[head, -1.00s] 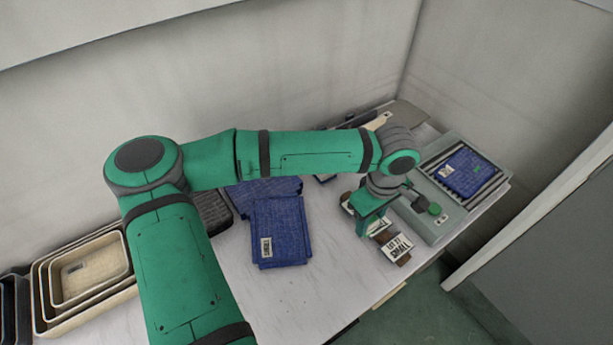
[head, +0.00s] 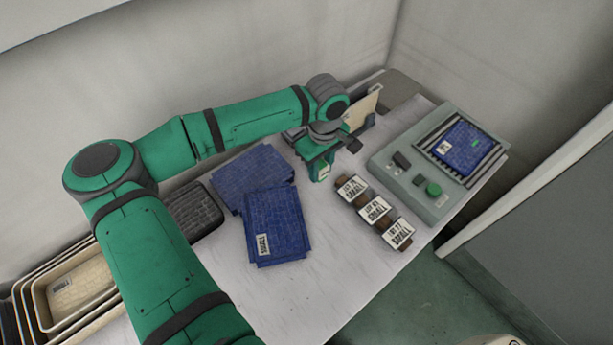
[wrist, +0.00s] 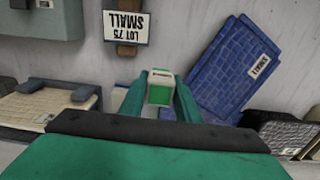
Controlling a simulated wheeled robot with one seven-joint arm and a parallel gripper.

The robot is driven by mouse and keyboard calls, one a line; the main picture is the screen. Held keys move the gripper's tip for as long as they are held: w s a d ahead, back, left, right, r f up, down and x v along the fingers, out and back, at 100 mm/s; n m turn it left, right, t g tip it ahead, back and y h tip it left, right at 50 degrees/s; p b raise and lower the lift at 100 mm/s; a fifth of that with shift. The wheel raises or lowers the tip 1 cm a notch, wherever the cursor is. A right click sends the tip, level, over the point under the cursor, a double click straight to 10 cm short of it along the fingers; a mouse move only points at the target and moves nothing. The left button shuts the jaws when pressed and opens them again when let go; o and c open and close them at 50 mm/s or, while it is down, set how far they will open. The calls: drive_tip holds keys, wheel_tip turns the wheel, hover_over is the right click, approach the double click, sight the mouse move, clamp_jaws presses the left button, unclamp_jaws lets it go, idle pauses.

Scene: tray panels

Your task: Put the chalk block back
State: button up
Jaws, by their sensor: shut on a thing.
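My gripper (wrist: 162,100) has two green fingers, shut on a small block, the chalk block (wrist: 160,87), which has a pale top and a green and white side. In the head view my gripper (head: 318,163) hangs over the table between the blue panels and the row of lot cards. The block (head: 324,172) shows small between the fingers there. The block looks upright and seems held above the tabletop; the exact gap cannot be told. Its lower part is hidden in the wrist view.
Three lot cards on brown holders (head: 359,205) stand right of my gripper. Blue panels (head: 275,225) lie left. A grey machine (head: 392,180) with a green button (head: 433,188) carries another blue panel (head: 465,146). A cream panel (head: 362,110) stands behind. Nested trays (head: 38,292) sit far left.

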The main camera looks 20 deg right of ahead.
drive_tip(key=w+f, duration=0.1)
drive_tip(key=w+a+f, duration=0.1)
drive_tip(key=f, duration=0.1)
drive_tip(key=w+a+f, duration=0.1)
drive_tip(key=f, duration=0.1)
drive_tip(key=shift+w+a+f, duration=0.15)
drive_tip(key=shift+w, duration=0.05)
drive_tip(key=shift+w+a+f, duration=0.1)
drive_tip(key=shift+w+f, duration=0.1)
drive_tip(key=shift+f, duration=1.5)
drive_tip(key=shift+f, duration=0.15)
drive_tip(key=o, duration=0.8)
drive_tip(key=shift+c, duration=0.2)
wheel_tip(320, 180, up, 12)
drive_tip(key=shift+s, duration=0.1)
